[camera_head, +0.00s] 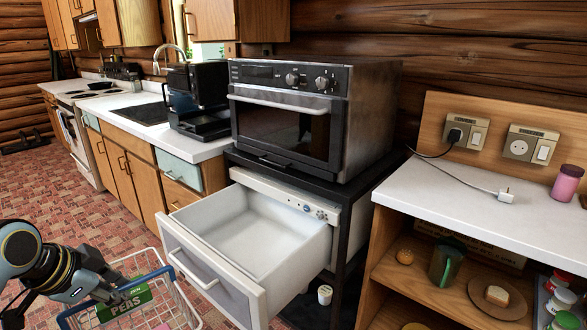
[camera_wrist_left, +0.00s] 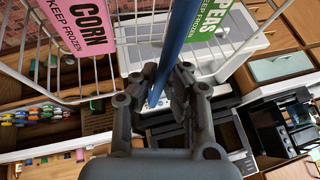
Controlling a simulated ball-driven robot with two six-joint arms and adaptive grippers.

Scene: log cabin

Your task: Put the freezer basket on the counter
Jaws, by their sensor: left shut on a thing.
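The freezer basket (camera_head: 186,303) is a white wire basket with a blue rim, at the bottom left of the head view. It holds a green peas bag (camera_head: 124,300), and the left wrist view shows a pink corn bag (camera_wrist_left: 78,22) too. My left gripper (camera_head: 106,283) is shut on the basket's blue bar (camera_wrist_left: 180,40), holding it in front of the open freezer drawer (camera_head: 262,225). White counters stand at the back left (camera_head: 112,104) and at the right (camera_head: 455,205). My right gripper is not in view.
The drawer is pulled out and looks empty. A toaster oven (camera_head: 288,115) stands above it, and a coffee machine (camera_head: 198,98) stands on the left counter. The right counter has a plug with a cord (camera_head: 505,196) and a pink jar (camera_head: 566,183); its front is clear.

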